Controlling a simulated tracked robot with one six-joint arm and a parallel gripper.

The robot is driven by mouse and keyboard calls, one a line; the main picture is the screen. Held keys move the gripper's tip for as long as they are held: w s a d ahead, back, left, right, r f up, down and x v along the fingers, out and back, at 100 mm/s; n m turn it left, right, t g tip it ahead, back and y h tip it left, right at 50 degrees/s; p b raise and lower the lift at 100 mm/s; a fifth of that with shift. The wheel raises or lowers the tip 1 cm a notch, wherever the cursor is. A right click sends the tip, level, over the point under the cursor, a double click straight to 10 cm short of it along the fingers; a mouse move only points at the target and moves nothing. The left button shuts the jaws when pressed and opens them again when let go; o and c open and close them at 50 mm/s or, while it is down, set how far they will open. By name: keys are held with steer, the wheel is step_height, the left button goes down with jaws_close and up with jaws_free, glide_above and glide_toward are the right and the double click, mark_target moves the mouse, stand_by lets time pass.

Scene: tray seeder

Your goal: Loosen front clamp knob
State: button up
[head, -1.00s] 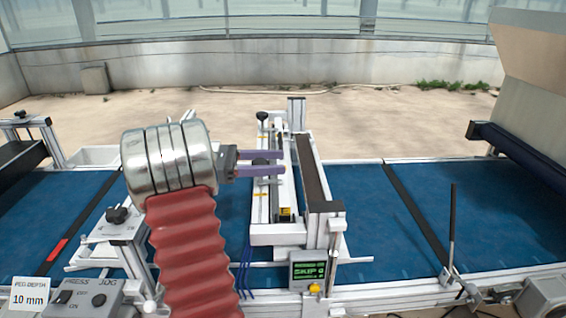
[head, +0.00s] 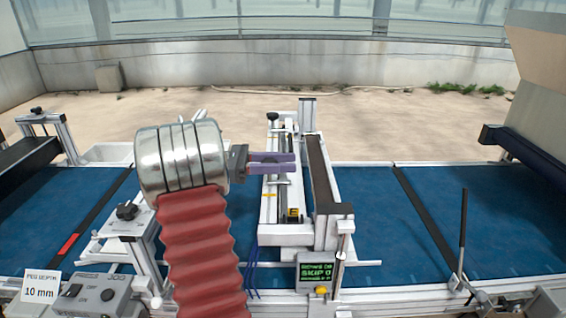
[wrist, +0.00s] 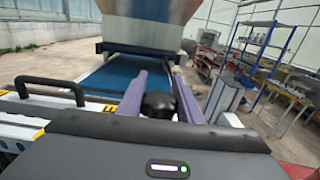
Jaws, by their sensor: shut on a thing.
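The front clamp knob (wrist: 158,104) is a black, rounded knob between my two purple fingers in the wrist view. My gripper (head: 293,162) is shut on it above the white clamp frame (head: 268,208). The fingers (wrist: 160,82) lie on either side of the knob. In the head view the fingers largely hide this knob. The back clamp knob (head: 272,117) is black and stands free farther back on the same frame.
The blue conveyor belt (head: 380,215) runs beneath the frame. A display box (head: 315,272) reading SKIP hangs at the front, and a lever (head: 463,232) stands upright at the right. Another black knob (head: 126,211) sits on the left bracket. A black handle (wrist: 50,86) shows in the wrist view.

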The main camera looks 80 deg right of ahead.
mark_target(271, 159)
steer(key=shift+d+n+h, duration=0.15)
steer(key=shift+n+h, duration=0.35)
steer(key=shift+h, duration=0.2)
steer(key=n+t+h, duration=0.2)
steer(key=h, duration=0.1)
steer(key=w+d+n+t+h, duration=0.1)
steer(key=n+t+h, duration=0.1)
steer(key=h, duration=0.1)
steer(key=n+t+h, duration=0.2)
steer(key=shift+w+d+r+n+h, duration=0.1)
steer(key=shift+w+d+n+h, duration=0.05)
steer(key=shift+d+n+h, duration=0.25)
steer(key=n+t+h, duration=0.2)
steer(key=t, duration=0.1)
steer(key=w+n+t+h, duration=0.1)
steer(key=t, duration=0.1)
steer(key=shift+d+n, duration=0.35)
steer(key=shift+n, duration=0.05)
steer(key=shift+w+d+n+t+h, duration=0.1)
steer(key=shift+w+n+t+h, duration=0.2)
steer(key=shift+n+t, duration=0.8)
steer(key=shift+w+d+n+t+h, duration=0.1)
steer(key=shift+w+n+t+h, duration=0.3)
steer(key=shift+t, duration=1.2)
steer(key=shift+n+t, duration=0.3)
steer(key=o, duration=1)
steer(key=shift+o, duration=0.2)
steer(key=shift+a, duration=0.1)
